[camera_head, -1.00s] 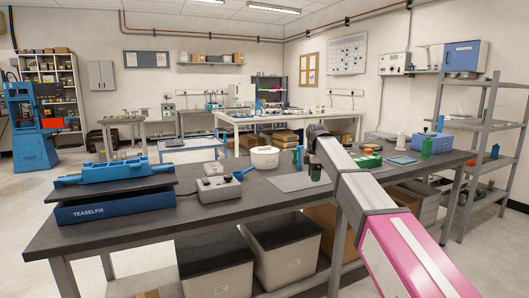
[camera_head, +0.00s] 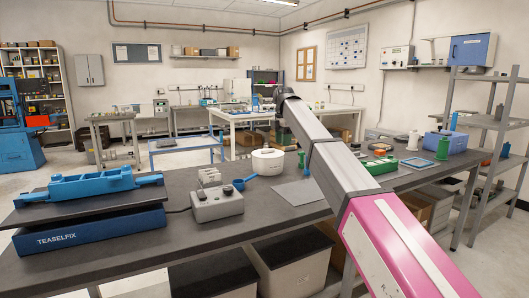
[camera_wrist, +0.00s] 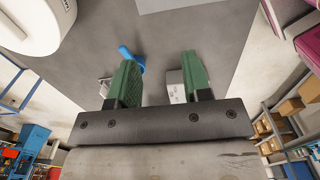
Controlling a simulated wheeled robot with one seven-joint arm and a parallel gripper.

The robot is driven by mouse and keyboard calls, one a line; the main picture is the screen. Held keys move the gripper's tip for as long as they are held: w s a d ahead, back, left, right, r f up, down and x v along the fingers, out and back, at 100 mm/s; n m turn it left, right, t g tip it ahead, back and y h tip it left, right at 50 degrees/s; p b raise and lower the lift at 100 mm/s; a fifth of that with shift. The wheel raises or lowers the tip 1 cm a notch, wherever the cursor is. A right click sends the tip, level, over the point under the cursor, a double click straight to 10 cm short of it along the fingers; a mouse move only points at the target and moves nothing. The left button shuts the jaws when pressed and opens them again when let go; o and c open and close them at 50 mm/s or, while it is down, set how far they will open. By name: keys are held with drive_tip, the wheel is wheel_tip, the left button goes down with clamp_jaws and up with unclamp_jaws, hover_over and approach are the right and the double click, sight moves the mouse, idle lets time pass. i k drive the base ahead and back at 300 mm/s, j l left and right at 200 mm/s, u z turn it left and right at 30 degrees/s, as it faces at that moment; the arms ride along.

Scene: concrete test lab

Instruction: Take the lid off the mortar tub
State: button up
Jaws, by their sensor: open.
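The mortar tub (camera_head: 267,163) is a round white tub on the dark workbench, with a pale lid on top. In the wrist view a large white round body, which looks like the tub (camera_wrist: 32,28), fills the top left corner. My gripper (camera_wrist: 160,78) has two green fingers set well apart, with nothing between them touching either one. In the head view my gripper (camera_head: 283,138) hangs at the end of my arm, close above and behind the tub, apart from it as far as I can tell.
A blue scoop (camera_head: 239,185) lies left of the tub. A grey control box (camera_head: 217,204) and a blue TEASELFIX machine (camera_head: 92,205) stand further left. A grey mat (camera_head: 298,192) lies at right.

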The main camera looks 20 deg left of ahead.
sight(264, 153)
drive_tip(key=i+j, duration=0.65)
drive_tip(key=j, duration=0.2)
